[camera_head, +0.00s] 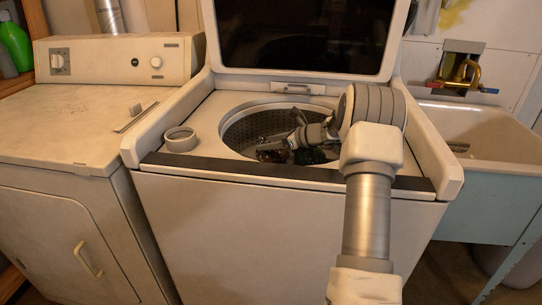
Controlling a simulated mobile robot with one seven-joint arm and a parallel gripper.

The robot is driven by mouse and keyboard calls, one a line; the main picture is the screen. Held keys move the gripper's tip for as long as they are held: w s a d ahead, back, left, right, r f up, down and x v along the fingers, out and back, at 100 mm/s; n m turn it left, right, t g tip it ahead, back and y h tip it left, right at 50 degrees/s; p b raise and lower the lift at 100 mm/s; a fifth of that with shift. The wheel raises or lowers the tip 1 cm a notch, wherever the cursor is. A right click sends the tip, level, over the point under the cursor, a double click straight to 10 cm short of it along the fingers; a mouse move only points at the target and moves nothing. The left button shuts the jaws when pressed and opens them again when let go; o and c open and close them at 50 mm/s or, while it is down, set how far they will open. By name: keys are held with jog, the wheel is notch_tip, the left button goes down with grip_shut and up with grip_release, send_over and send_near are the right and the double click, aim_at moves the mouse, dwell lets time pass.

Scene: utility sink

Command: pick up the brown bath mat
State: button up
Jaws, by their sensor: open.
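My arm reaches over the front of the open top-load washer (290,215). My gripper (283,147) points down and left into the washer's drum (238,132). It is open, but its fingertips are small and dark in this view. A small brownish patch (268,156) shows in the drum beside the gripper and may be the brown bath mat. A dark green patch (313,157) lies to its right. The washer's front rim and my gripper hide most of what is inside. I cannot tell whether the gripper touches the brown patch.
The washer's raised lid (303,35) stands behind the drum. A round cap (181,139) sits on the washer's left top edge. A dryer (75,115) stands at the left. A utility sink (480,140) with a brass faucet (465,72) is at the right.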

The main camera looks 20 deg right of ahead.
jog(key=shift+w+a+f, duration=0.1)
jog(key=shift+w, duration=0.1)
grip_shut()
jog(key=shift+r, duration=0.2)
dwell(0.4)
